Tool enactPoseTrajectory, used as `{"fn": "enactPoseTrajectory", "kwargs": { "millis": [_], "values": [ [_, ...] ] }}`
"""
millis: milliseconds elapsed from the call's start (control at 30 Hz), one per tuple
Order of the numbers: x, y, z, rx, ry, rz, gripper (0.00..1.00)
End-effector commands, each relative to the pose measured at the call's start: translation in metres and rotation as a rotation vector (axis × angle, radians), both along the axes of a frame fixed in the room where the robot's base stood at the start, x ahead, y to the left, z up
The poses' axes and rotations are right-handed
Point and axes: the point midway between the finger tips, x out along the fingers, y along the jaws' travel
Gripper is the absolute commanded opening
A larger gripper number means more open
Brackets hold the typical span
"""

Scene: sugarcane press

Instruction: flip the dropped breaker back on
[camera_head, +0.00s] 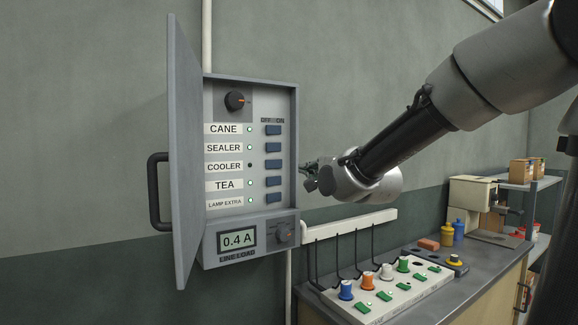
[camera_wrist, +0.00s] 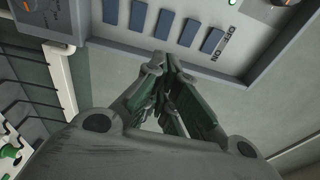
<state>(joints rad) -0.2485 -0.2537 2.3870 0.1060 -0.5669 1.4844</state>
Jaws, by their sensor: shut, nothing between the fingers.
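The grey breaker box (camera_head: 250,85) hangs on the wall with its door (camera_head: 186,150) swung open to the left. It has a column of blue switches, labelled CANE, SEALER, COOLER, TEA and LAMP EXTRA. The lamp by COOLER (camera_head: 250,165) is dark; the other lamps glow green. The COOLER switch (camera_head: 273,164) looks much like the others; its tilt is too small to tell. It also shows in the wrist view (camera_wrist: 165,24). My gripper (camera_head: 308,170) is shut and empty, just right of the box at about COOLER height. In the wrist view its fingertips (camera_wrist: 165,63) point toward the switches, apart from them.
A black knob (camera_head: 235,100) sits above the switches. A 0.4 A meter (camera_head: 238,239) and another knob (camera_head: 283,233) sit below. The box's raised right rim (camera_head: 295,150) stands beside my gripper. A bench (camera_head: 480,262) with coloured spools on a white panel (camera_head: 395,297) is at lower right.

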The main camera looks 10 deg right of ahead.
Motion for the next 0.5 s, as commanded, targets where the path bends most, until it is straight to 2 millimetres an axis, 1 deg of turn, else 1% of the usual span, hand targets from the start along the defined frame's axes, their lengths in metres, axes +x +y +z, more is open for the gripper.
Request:
{"fn": "enactPoseTrajectory", "kwargs": {
  "millis": [167,267,367,500],
  "values": [
    [0.001,0.000,0.000,-0.002,0.001,0.000,0.00],
    [0.008,0.002,0.000,-0.002,0.002,0.000,0.00],
    [0.022,0.004,-0.001,-0.004,0.002,0.000,0.00],
    [0.051,0.010,-0.002,-0.005,0.003,0.000,0.00]
  ]
}}
